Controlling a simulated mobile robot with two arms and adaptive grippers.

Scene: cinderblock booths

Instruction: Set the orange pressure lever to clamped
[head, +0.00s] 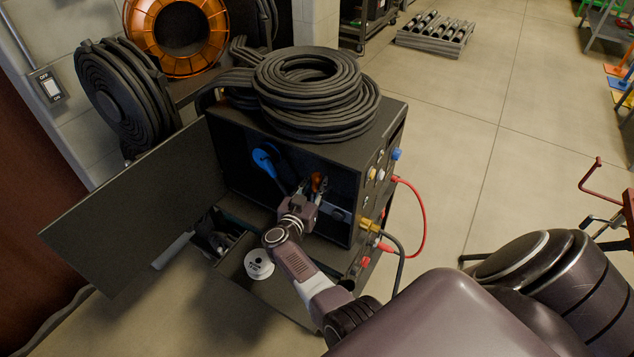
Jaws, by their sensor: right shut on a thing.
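The orange pressure lever (316,181) shows as a small orange piece inside the open front of a dark cabinet (228,130). My right gripper (310,187) reaches into the cabinet and is shut on the orange lever. The fingers and wrist hide most of the lever, so I cannot tell its setting. A blue-handled lever (265,158) stands to the left of the gripper, apart from it. My left gripper is not in view.
The cabinet door (140,205) stands open to the left. Coiled black hose (312,85) lies on top. A drawer (235,255) below is pulled out, with a white spool (258,264) by my forearm. A red cable (424,215) loops at the right side.

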